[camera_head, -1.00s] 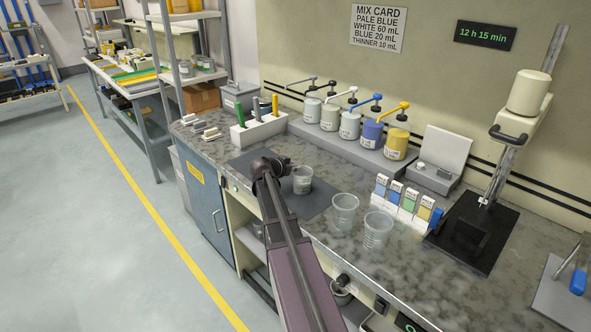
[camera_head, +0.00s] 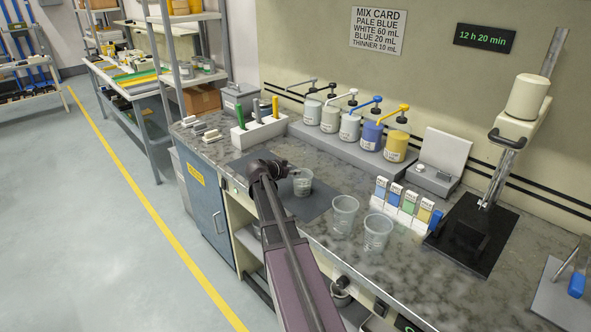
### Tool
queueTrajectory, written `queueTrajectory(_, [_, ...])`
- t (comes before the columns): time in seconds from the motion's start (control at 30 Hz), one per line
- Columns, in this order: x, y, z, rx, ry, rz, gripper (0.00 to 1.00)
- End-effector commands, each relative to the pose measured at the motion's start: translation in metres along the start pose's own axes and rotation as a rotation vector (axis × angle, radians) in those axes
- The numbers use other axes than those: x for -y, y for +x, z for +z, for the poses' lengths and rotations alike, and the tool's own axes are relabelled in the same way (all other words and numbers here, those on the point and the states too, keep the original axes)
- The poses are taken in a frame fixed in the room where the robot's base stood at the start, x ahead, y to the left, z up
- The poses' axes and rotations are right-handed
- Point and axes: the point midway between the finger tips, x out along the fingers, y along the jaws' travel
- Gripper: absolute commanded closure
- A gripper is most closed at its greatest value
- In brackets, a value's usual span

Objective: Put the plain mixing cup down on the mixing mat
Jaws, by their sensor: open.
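The plain mixing cup (camera_head: 303,184) stands upright on the dark grey mixing mat (camera_head: 318,205), towards the mat's right half. It looks clear, with something pale inside. My gripper (camera_head: 289,172) is open at the cup's left side, close to its rim. The fingers are small and partly hidden by my arm, so I cannot tell whether they touch the cup. My arm covers the mat's front left part.
Two clear cups (camera_head: 344,214) (camera_head: 376,233) stand right of the mat. Paint cans with pumps (camera_head: 371,135) line the back. A white holder with coloured tools (camera_head: 260,133) stands behind the mat. Colour cards (camera_head: 408,203) and a black-based press (camera_head: 471,236) are at right.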

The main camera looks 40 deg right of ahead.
Motion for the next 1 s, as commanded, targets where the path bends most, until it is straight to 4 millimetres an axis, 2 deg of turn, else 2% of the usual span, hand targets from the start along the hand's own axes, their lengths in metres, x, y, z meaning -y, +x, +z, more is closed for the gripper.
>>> queueTrajectory(0.3, [-0.001, -0.054, -0.003, 0.000, -0.001, -0.003, 0.55])
queueTrajectory(0.5, [-0.001, -0.083, -0.003, 0.000, -0.001, -0.003, 0.55])
queueTrajectory(0.7, [0.000, -0.100, -0.001, 0.000, -0.001, -0.001, 0.55])
queueTrajectory(1.0, [0.000, -0.103, 0.000, 0.000, 0.000, 0.000, 0.55])
